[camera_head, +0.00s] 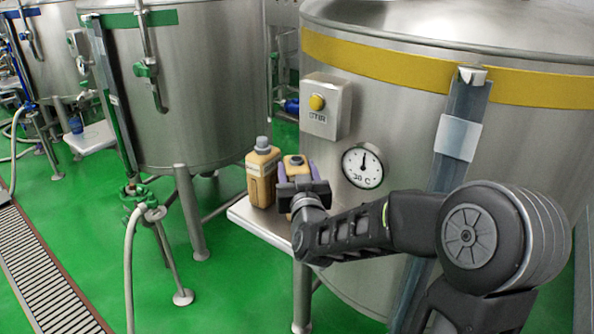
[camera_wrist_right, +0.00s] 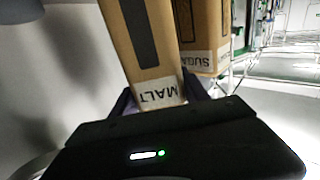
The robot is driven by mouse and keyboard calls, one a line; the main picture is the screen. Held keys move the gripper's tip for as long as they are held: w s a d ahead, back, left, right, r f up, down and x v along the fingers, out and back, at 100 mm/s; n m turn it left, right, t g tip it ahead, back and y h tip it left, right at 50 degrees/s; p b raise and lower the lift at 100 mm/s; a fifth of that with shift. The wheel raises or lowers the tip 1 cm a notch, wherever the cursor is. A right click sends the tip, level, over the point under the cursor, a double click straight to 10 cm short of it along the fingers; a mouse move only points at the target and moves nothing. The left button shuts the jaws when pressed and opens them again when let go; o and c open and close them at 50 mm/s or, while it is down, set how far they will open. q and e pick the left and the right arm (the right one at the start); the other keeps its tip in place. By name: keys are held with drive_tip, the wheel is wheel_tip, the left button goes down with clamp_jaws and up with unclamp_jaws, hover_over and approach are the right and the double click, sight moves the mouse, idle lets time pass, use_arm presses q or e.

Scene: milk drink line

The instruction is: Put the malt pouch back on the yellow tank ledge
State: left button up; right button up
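The malt pouch (camera_head: 295,161), a tan carton-like pack with a dark cap, is between the fingers of my right gripper (camera_head: 298,174) at the yellow-banded tank. In the right wrist view its MALT label (camera_wrist_right: 160,93) faces me, with a finger close against each side; the gripper looks shut on it. The tank ledge (camera_head: 262,232) is a pale shelf at the tank's front. The pouch is over the ledge, but the gripper hides its lower part, so I cannot tell whether it touches. My left gripper is out of view.
A sugar pouch (camera_head: 262,178) stands on the ledge just left of the malt pouch; it also shows in the right wrist view (camera_wrist_right: 207,58). A stir button box (camera_head: 326,107) and a dial gauge (camera_head: 362,166) are on the tank wall. The ledge's front left is bare.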

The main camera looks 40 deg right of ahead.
drive_tip(key=o, duration=0.4)
drive_tip(key=shift+s+r, duration=0.1)
drive_tip(key=shift+r, duration=0.1)
drive_tip(key=shift+b+v, duration=5)
drive_tip(key=shift+v, duration=0.95)
